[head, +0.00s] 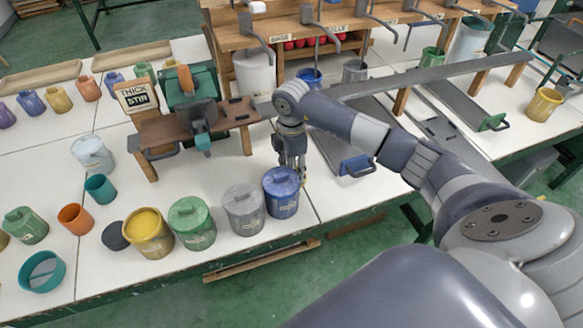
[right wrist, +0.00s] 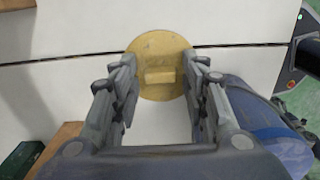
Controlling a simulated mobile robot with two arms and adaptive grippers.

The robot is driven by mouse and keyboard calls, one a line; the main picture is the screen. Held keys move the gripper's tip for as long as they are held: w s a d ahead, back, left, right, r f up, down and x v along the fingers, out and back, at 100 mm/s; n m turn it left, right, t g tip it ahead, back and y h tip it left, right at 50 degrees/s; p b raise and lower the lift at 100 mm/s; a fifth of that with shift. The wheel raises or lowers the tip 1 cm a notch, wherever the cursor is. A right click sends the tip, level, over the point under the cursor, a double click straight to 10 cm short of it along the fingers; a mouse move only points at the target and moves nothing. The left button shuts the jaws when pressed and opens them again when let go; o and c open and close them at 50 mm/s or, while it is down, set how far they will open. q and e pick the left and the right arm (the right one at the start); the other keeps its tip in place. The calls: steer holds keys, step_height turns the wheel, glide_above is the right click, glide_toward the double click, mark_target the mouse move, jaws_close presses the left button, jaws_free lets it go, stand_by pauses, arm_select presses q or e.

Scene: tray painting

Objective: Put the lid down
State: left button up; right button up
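A round yellow lid (right wrist: 150,50) with a block handle (right wrist: 160,76) is below my right gripper (right wrist: 160,68) in the right wrist view, over the dark table seam. The fingers stand apart on both sides of the handle, with a gap showing. I cannot tell whether the lid touches the table. In the head view my right gripper (head: 294,172) points down just behind the blue pot (head: 282,198); only a yellowish sliver shows there. An uncovered yellow pot (head: 148,236) shows yellow paint. My left gripper is not in view.
A lidded grey pot (head: 244,212) and green pot (head: 191,226) stand in a row with the blue pot. A dark disc (head: 115,236) lies by the yellow pot. A wooden stand (head: 172,128) is behind. White table is clear right of the gripper, before the blue-handled tray (head: 357,166).

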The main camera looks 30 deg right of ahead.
steer(key=shift+r, duration=0.15)
steer(key=shift+r, duration=0.25)
step_height(320, 180, up, 12)
steer(key=b, duration=0.1)
steer(key=shift+f, duration=0.2)
stand_by(0.4)
